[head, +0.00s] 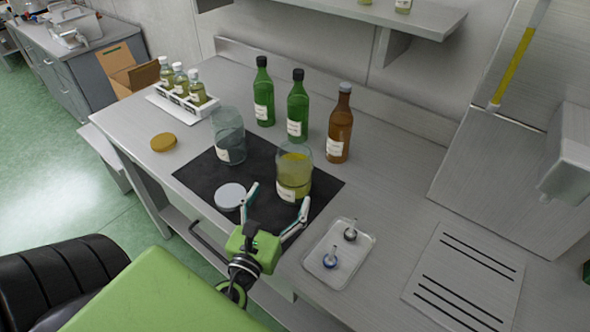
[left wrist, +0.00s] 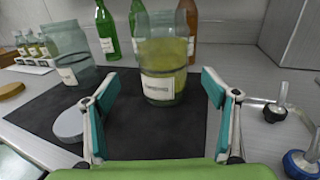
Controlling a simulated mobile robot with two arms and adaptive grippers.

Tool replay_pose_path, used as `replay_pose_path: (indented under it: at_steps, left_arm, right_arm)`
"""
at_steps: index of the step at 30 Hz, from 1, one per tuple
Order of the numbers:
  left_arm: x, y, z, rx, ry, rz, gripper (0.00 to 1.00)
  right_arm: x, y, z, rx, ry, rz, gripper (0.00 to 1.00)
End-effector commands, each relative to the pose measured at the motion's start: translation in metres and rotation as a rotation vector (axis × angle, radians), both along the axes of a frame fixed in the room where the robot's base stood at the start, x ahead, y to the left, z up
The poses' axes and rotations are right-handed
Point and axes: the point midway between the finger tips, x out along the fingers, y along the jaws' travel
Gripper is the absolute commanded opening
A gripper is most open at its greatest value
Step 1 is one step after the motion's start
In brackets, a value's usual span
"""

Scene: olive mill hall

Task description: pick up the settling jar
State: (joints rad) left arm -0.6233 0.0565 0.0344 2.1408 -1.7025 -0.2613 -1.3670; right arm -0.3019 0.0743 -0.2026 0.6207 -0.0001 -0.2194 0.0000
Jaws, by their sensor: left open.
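A glass jar with yellow-green liquid (head: 294,174) stands upright on a black mat (head: 325,186); it fits the settling jar, though I cannot read its label. It also shows in the left wrist view (left wrist: 163,72), straight ahead between my fingers. My left gripper (head: 278,197) is open and empty on the near side of this jar, its fingertips spread toward it. In the left wrist view the gripper (left wrist: 160,76) shows a finger on each side, with bare mat before the jar. I cannot tell whether a finger touches the glass. My right gripper is out of view.
An empty-looking glass jar (head: 229,136) and a white lid (head: 230,196) are on the mat's left. Green bottles (head: 298,108) and a brown bottle (head: 340,125) stand behind. A small tray (head: 339,255) lies to the right. A bottle rack (head: 181,102) stands back left.

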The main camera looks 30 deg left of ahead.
Motion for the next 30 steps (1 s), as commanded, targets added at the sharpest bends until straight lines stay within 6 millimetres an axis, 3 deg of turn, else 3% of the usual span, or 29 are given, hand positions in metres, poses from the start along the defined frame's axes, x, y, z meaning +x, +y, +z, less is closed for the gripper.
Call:
replay_pose_path:
  at_steps: [1,5,11,15,21,30]
  left_arm:
    - [0.010,0.003,0.006,-0.001,-0.003,0.002,0.78]
    - [0.027,0.007,0.003,-0.001,-0.001,0.000,0.78]
    - [0.039,0.009,0.002,-0.001,-0.001,0.000,0.78]
    - [0.058,0.011,0.007,0.000,-0.002,0.001,0.78]
    - [0.082,0.016,0.004,0.000,-0.001,0.000,0.78]
    - [0.086,0.016,0.002,0.000,0.000,0.000,0.76]
  right_arm:
    - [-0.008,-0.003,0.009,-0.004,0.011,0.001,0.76]
    - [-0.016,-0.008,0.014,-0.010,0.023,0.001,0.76]
    - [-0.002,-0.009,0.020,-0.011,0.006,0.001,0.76]
    - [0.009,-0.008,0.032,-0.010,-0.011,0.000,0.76]
    - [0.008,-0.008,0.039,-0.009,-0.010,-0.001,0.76]
    - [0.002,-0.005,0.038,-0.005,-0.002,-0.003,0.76]
